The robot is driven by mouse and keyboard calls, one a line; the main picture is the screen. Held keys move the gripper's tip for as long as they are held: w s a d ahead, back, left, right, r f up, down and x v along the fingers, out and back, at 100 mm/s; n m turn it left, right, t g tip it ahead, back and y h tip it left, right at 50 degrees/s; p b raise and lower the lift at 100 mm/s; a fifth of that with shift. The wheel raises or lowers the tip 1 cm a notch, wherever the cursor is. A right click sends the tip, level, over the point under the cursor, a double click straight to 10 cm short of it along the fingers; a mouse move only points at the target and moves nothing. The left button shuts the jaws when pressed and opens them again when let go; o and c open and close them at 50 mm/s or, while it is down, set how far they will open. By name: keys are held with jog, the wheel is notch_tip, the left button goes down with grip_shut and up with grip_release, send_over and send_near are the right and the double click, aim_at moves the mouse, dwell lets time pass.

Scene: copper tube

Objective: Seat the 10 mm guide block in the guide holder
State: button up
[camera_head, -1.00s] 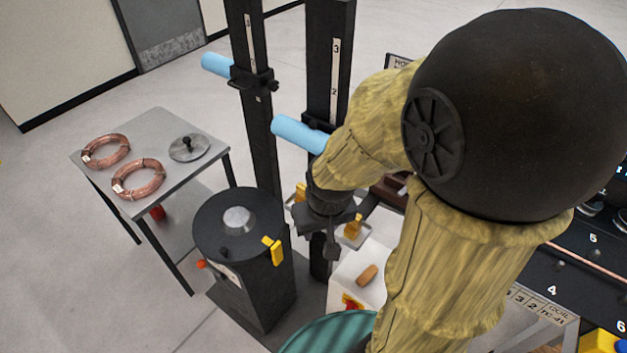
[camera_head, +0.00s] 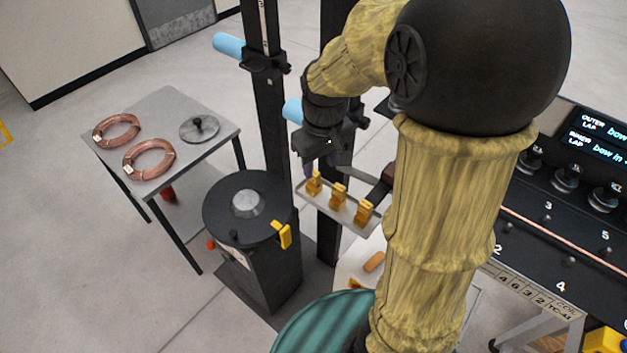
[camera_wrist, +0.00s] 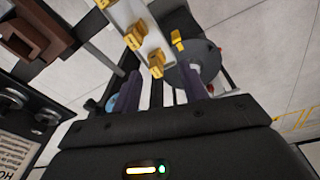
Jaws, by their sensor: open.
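Three yellow guide blocks stand in a row on a narrow light tray (camera_head: 328,207): a left one (camera_head: 314,183), a middle one (camera_head: 338,195) and a right one (camera_head: 364,212). I cannot read their sizes. My gripper (camera_head: 313,166) is open and empty, just above the tray's left end. In the wrist view, the nearest block (camera_wrist: 156,62) shows just beyond the space between my fingers (camera_wrist: 160,88); I cannot see contact. A brown block-like part (camera_wrist: 38,35), perhaps the guide holder, shows at upper left there; in the head view it is mostly hidden behind my arm.
Dark upright posts (camera_head: 264,110) with blue rollers (camera_head: 233,46) stand behind the tray. A black round-topped pedestal (camera_head: 248,240) with a yellow lever is at left. A grey table (camera_head: 180,110) holds copper coils. A control panel (camera_head: 560,230) lies right.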

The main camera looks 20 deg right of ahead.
jog(key=w+r+n+g, duration=0.1)
jog(key=w+r+n, duration=0.2)
jog(key=w+r, duration=0.3)
jog(key=shift+r+p, duration=0.15)
jog(key=shift+p, duration=0.2)
jog(key=shift+s, duration=0.2)
jog(key=p, duration=0.3)
send_over(314, 182)
jog(key=f, duration=0.8)
jog(key=w+f, duration=0.1)
jog(key=f, duration=0.3)
jog(key=shift+a+f, duration=0.1)
jog(key=shift+f, duration=0.05)
